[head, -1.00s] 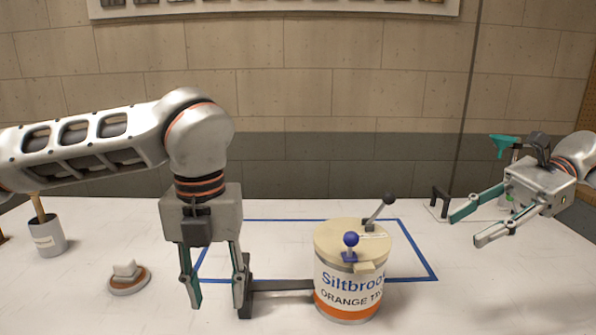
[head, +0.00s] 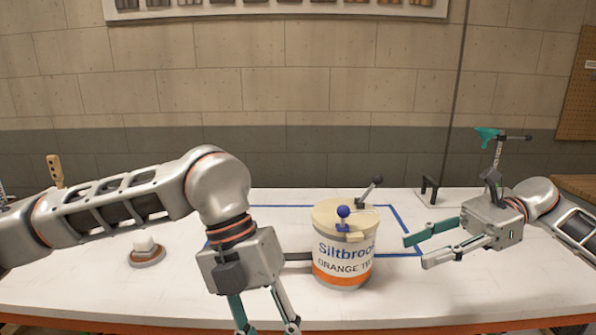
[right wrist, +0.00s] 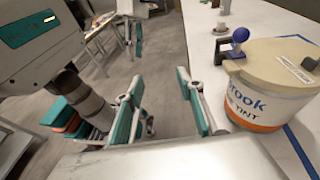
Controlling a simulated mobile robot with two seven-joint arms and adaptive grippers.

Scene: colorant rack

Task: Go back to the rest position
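My left gripper (head: 264,325) points down at the bottom of the head view. Its fingers are spread with nothing seen between them; the tips run to the picture edge. My right gripper (head: 416,251) is open and empty, its fingers pointing left, right of the can in the picture. Its spread fingers (right wrist: 163,100) also show in the right wrist view. The white and orange Siltbrook tint can (head: 342,262) stands upright on the table with a beige lid and a blue knob. It also shows in the right wrist view (right wrist: 270,95). Neither gripper holds it.
The white table (head: 420,295) has its front edge in view. A blue tape outline (head: 403,228) lies around the can. A round brown-rimmed item with a white top (head: 146,252) sits at left.

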